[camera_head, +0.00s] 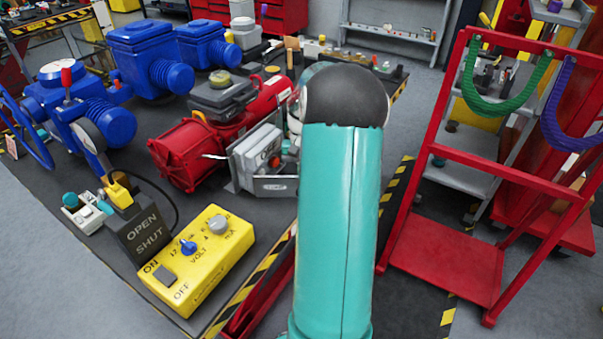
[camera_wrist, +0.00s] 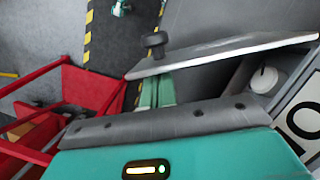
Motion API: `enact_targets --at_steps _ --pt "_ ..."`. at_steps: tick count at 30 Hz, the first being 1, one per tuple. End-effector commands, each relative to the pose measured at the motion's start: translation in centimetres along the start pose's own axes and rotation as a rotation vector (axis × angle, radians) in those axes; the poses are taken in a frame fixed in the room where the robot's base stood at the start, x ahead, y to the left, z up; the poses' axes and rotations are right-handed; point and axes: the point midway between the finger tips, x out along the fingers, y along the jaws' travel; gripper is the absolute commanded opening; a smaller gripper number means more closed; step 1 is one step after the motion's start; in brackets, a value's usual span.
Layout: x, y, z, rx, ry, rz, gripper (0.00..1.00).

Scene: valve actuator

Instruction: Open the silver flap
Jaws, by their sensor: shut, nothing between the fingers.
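The silver flap (camera_wrist: 225,52) shows in the wrist view as a thin pale plate with a black knob (camera_wrist: 155,40) near its left end. It stands at an angle away from the grey housing, and a white round knob (camera_wrist: 264,80) shows in the gap below it. My gripper (camera_wrist: 156,88) is shut and empty, its teal fingers close beside the flap's left part; I cannot tell whether they touch it. In the head view, the silver box (camera_head: 258,155) sits beside my teal arm, which hides my gripper.
A red valve actuator (camera_head: 185,150) is left of the silver box, with blue actuators (camera_head: 150,55) behind. A yellow control box (camera_head: 198,260) is at the bench's near edge.

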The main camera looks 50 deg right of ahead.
Motion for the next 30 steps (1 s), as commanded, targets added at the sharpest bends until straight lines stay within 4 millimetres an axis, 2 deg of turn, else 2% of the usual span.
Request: enact_targets --at_steps 18,30 --pt "1.4 -0.4 5.8 0.415 0.000 -0.104 0.00" --pt "1.9 -1.1 7.6 0.564 0.001 -0.141 0.00"
